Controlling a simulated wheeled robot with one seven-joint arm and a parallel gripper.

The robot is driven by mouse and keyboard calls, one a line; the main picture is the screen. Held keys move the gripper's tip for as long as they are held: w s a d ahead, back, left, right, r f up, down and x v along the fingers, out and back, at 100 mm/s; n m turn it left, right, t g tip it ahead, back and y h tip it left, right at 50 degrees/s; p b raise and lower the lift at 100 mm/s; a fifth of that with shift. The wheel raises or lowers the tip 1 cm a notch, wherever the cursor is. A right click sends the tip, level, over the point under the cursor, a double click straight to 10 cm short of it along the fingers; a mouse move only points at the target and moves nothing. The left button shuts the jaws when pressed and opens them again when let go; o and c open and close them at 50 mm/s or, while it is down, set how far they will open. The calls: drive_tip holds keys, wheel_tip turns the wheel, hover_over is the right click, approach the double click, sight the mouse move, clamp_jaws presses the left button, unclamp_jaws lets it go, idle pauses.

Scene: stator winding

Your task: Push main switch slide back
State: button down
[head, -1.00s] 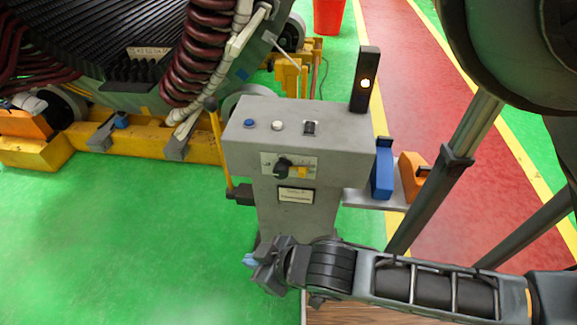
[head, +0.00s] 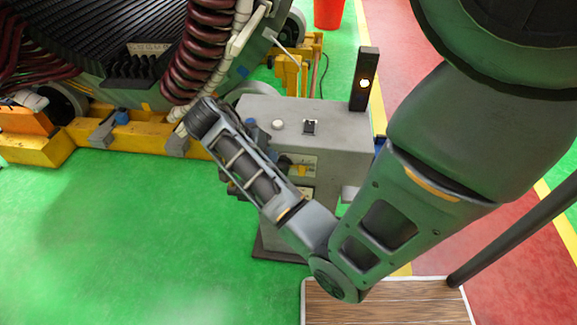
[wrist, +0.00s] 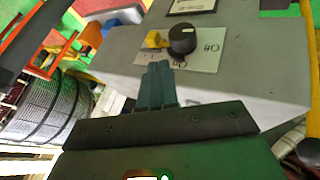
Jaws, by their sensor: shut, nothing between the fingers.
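The grey console (head: 345,130) carries a label plate with a black round knob (wrist: 182,40) and a small yellow slide (wrist: 155,40) beside it. In the head view the yellow slide (head: 302,171) shows to the right of the partly covered knob (head: 284,163). My gripper (wrist: 159,68) is shut and empty. Its fingertips are at the plate's edge, close to the yellow slide; I cannot tell whether they touch it. The wrist view is upside down relative to the console. In the head view my forearm hides the fingers.
On the console top are a white button (head: 278,125), a small black switch (head: 310,127) and a dark post with a lit lamp (head: 364,84). The large wound stator (head: 110,50) stands behind left. Green floor is free at left.

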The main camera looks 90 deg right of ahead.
drive_tip(key=shift+f, duration=0.1)
drive_tip(key=b, duration=0.7)
approach(289, 167)
drive_tip(key=s+f, duration=0.2)
drive_tip(key=shift+s+f+b, duration=0.75)
drive_tip(key=shift+f+b, duration=0.1)
drive_tip(key=shift+b, duration=0.35)
drive_tip(key=shift+b+x, duration=0.6)
drive_tip(key=shift+x, duration=0.55)
drive_tip(key=shift+s, duration=0.15)
drive_tip(key=shift+r, duration=0.1)
